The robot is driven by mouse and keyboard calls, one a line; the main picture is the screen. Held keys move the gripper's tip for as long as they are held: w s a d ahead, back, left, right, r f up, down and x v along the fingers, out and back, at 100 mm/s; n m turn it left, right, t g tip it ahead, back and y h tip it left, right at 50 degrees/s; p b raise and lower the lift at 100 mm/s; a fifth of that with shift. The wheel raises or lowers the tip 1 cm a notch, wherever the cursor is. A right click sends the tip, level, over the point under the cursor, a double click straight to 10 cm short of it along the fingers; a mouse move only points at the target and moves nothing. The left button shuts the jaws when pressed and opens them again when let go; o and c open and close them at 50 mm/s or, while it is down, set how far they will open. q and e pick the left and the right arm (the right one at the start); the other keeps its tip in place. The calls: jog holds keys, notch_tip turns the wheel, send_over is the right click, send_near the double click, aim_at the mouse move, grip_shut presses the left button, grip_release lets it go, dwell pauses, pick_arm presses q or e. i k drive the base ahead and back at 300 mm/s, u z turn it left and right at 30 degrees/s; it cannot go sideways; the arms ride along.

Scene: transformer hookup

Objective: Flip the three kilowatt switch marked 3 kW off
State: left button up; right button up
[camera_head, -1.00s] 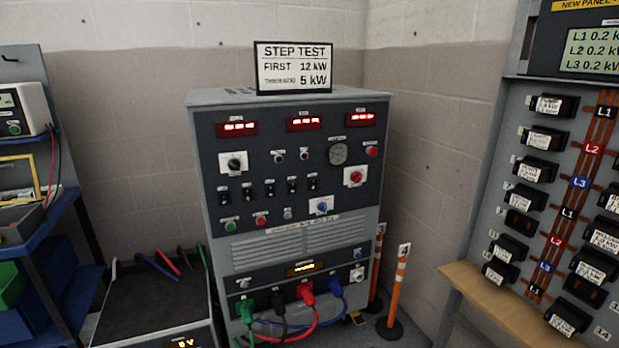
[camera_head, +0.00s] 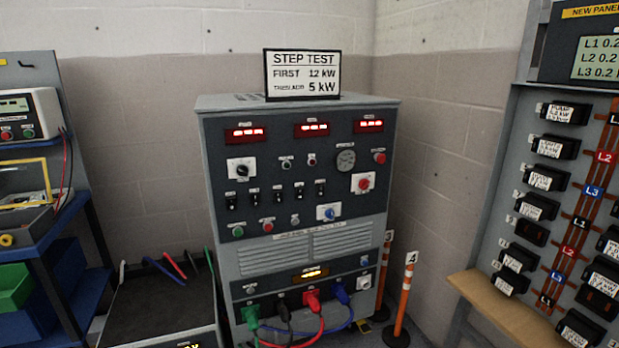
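A grey load bank cabinet (camera_head: 300,215) stands in the middle of the head view. A row of several small black toggle switches (camera_head: 276,194) runs across its front panel below the dials. Their labels are too small to read, so I cannot tell which one is marked 3 kW or how each lever stands. Three red lit displays (camera_head: 311,129) sit above the switches. A sign (camera_head: 302,74) on top reads "STEP TEST, FIRST 12 kW" and a second line ending in "5 kW". Neither of my grippers shows in this view.
Green, black, red and blue plugs (camera_head: 312,299) with hanging cables fill the cabinet's lower front. Orange posts (camera_head: 403,295) stand at its right. A breaker panel (camera_head: 560,190) with a wooden ledge (camera_head: 510,305) is at right; a blue shelf (camera_head: 60,225) is at left.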

aim_at(254, 199)
jog(key=z, duration=0.05)
jog(key=k, duration=0.5)
jog(key=u, duration=1.05)
jog(key=i, duration=0.9)
jog(key=z, duration=2.35)
